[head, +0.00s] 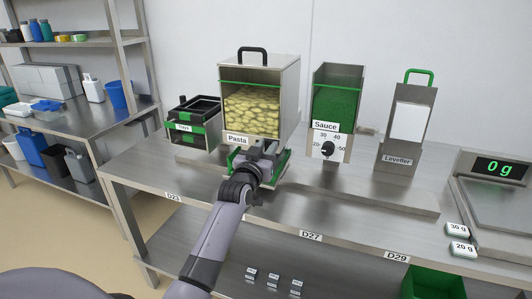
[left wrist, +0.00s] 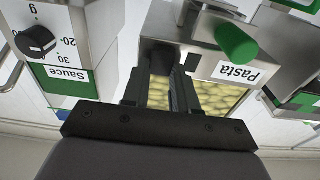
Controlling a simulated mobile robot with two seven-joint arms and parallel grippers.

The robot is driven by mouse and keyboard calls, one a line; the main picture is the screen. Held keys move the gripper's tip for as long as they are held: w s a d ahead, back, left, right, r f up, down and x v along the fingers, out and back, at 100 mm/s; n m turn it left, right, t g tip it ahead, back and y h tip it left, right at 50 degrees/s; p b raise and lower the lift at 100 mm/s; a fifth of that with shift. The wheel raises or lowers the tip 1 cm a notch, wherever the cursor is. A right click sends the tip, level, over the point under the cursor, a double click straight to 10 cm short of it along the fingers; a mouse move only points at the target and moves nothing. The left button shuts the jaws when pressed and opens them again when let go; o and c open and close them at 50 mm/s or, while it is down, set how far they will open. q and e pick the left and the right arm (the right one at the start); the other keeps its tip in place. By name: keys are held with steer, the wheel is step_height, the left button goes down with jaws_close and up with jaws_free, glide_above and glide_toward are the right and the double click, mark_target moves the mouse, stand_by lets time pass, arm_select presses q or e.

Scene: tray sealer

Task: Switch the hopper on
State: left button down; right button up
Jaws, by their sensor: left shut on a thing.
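The pasta hopper (head: 259,66) stands on the bench, a steel box with a clear front showing yellow pasta and a black top handle. Its "Pasta" label also shows upside down in the left wrist view (left wrist: 234,72). My left gripper (head: 263,150) is at the hopper's lower front, just right of the label. In the left wrist view the left gripper (left wrist: 163,85) is shut on a dark part at the hopper's front, mostly hidden between the fingers. A green cylinder (left wrist: 236,41) sticks out nearby. The right gripper is not in view.
The black and green trays (head: 193,122) stand left of the hopper. The sauce dispenser (head: 337,95) with a dial and the leveller (head: 405,130) stand to its right. A scale (head: 495,185) reading 0 g is at far right. The bench front is mostly clear.

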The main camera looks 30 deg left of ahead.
arm_select(q)
steer(key=t+b, duration=0.1)
steer(key=b, duration=0.2)
steer(key=f+t+b, duration=0.1)
steer(key=t+b, duration=0.1)
steer(key=b, duration=0.1)
steer(key=shift+y, duration=0.4)
steer(key=c, duration=0.9)
jaws_free()
steer(key=shift+s, duration=0.1)
steer(key=shift+v, duration=3.55)
steer(key=shift+a, duration=0.1)
